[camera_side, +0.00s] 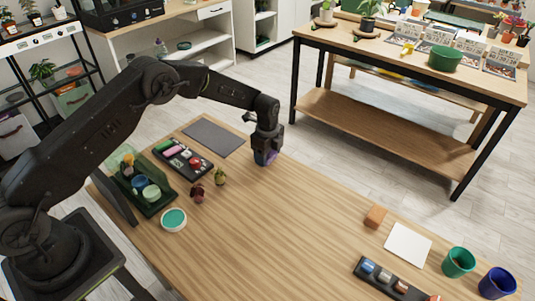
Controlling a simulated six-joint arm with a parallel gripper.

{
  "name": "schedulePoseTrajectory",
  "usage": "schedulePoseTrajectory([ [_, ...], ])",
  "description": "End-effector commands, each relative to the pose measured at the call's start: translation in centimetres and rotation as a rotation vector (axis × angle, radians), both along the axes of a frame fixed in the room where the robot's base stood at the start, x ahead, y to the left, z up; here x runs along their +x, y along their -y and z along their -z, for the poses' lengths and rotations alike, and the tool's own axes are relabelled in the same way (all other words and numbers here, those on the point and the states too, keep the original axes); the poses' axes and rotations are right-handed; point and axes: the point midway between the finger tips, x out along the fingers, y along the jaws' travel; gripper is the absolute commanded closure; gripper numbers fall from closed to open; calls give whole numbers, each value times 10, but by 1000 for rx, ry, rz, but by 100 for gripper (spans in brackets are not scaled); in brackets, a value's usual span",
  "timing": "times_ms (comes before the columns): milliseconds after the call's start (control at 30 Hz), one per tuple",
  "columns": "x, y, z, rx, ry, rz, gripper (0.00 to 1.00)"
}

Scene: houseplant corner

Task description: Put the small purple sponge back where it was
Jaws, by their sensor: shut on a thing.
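The small purple sponge (265,157) shows as a bit of purple between the jaws of my gripper (265,160). My gripper points down and is shut on the sponge, near the far edge of the wooden table (290,220). The fingers hide most of the sponge. I cannot tell whether the sponge touches the table top or hangs just above it.
Left of my gripper are a grey mat (214,138), a black tray (180,173) of small items, a green crate (152,208) and a teal-topped bowl (174,219). A brown block (376,216), white sheet (408,245) and pots (458,263) stand right. The table's middle is clear.

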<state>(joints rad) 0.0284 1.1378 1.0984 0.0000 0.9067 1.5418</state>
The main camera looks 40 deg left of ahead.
Motion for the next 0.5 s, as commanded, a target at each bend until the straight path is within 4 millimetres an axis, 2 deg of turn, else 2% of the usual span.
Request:
schedulePoseTrajectory([
  [367,0,0,5,0,1,0,56],
  [400,0,0,5,0,1,0,35],
  [500,0,0,5,0,1,0,26],
])
